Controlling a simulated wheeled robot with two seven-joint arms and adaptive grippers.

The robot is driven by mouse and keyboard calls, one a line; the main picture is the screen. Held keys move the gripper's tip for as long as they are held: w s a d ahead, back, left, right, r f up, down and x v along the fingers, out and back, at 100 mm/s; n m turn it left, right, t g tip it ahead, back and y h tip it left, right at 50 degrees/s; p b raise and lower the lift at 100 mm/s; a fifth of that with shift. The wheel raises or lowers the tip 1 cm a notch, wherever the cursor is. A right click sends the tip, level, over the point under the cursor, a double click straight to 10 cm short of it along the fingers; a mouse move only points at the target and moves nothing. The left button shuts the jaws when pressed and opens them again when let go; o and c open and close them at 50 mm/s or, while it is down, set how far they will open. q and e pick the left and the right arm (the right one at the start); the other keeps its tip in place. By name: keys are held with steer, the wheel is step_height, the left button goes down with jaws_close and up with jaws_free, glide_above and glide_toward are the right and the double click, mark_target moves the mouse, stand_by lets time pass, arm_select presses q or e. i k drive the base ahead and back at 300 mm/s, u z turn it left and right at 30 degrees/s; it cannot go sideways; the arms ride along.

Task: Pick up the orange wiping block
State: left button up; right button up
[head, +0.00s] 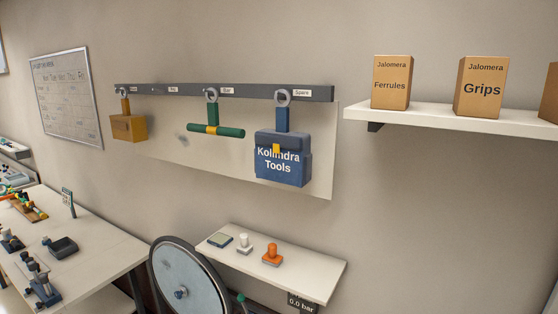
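The orange wiping block (272,255) stands upright on a small white shelf (312,277) at the lower middle of the head view. It has a wide base and a narrower knob on top. A white block of similar shape (244,243) stands to its left, apart from it. Neither of my grippers shows in the head view.
A round grey wheel (187,281) stands left of the shelf. A rail (230,92) above holds a yellow box (128,127), a green bar (216,131) and a blue tool box (283,157). Cartons stand on a wall shelf (450,118). A cluttered workbench (95,255) is at left.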

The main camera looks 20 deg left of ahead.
mark_target(271, 257)
steer(key=u, duration=2.85)
steer(key=i, duration=2)
steer(key=z, duration=2.1)
